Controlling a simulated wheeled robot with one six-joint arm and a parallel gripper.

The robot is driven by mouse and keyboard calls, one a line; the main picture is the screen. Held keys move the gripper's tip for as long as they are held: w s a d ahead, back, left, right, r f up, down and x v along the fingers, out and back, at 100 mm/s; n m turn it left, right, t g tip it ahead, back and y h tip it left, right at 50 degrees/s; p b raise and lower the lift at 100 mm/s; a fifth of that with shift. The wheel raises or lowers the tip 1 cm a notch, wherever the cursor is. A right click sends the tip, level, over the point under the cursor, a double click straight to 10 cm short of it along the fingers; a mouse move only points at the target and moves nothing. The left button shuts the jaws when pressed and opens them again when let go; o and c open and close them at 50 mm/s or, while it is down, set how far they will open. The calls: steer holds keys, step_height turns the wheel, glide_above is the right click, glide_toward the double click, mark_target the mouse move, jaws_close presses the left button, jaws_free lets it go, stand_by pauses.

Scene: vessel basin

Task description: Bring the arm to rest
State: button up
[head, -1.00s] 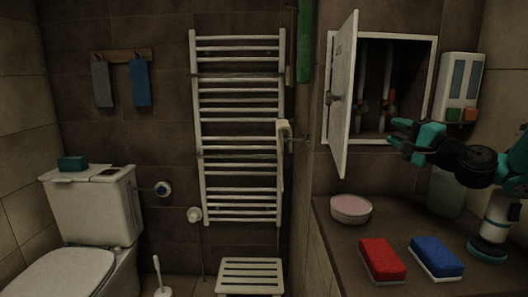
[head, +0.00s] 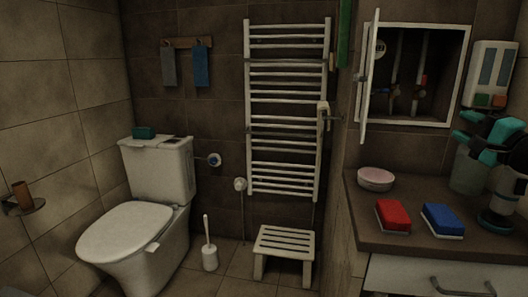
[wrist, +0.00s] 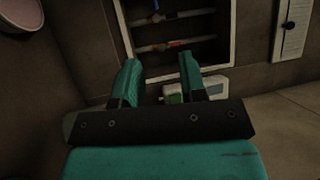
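My gripper (head: 462,127) is at the right edge of the head view, with teal fingers above the counter and in front of the tiled wall. In the wrist view my gripper (wrist: 159,68) has its two fingers spread apart with nothing between them. My arm is folded close at the right, partly cut off by the picture's edge. The open wall cabinet (head: 411,117) with pipes is to the left of my gripper, its white door (head: 370,78) swung out. The cabinet also shows beyond the fingers in the wrist view (wrist: 231,30).
On the counter (head: 385,228) are a red sponge (head: 393,216), a blue sponge (head: 442,220) and a pink-topped round dish (head: 376,179). A dispenser (head: 490,75) hangs right of the cabinet. A stool (head: 284,243), toilet brush (head: 209,256) and toilet (head: 140,225) stand on the floor.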

steer(key=s+a+f+n+g+y, duration=0.2)
steer(key=s+a+n+g, duration=0.25)
steer(key=a, duration=0.65)
steer(key=s+a+f+n+g+y, duration=0.1)
steer(key=s+a+f+n+g, duration=0.2)
steer(key=a+n+g, duration=0.5)
steer(key=s+a+f+n+g+y, duration=0.1)
steer(key=s+a+f+n+y, duration=0.15)
steer(key=a, duration=1.05)
steer(key=s+a+f+n+g+h, duration=0.1)
steer(key=s+f+n+g+h, duration=0.2)
steer(key=s, duration=0.7)
steer(key=s+a+f+n+g+h, duration=0.1)
steer(key=s+n+g+h, duration=0.25)
steer(key=s, duration=0.65)
step_height(320, 180, up, 12)
steer(key=y+p, duration=0.1)
steer(key=p, duration=1.2)
steer(key=shift+w, duration=0.4)
steer(key=shift+r, duration=0.1)
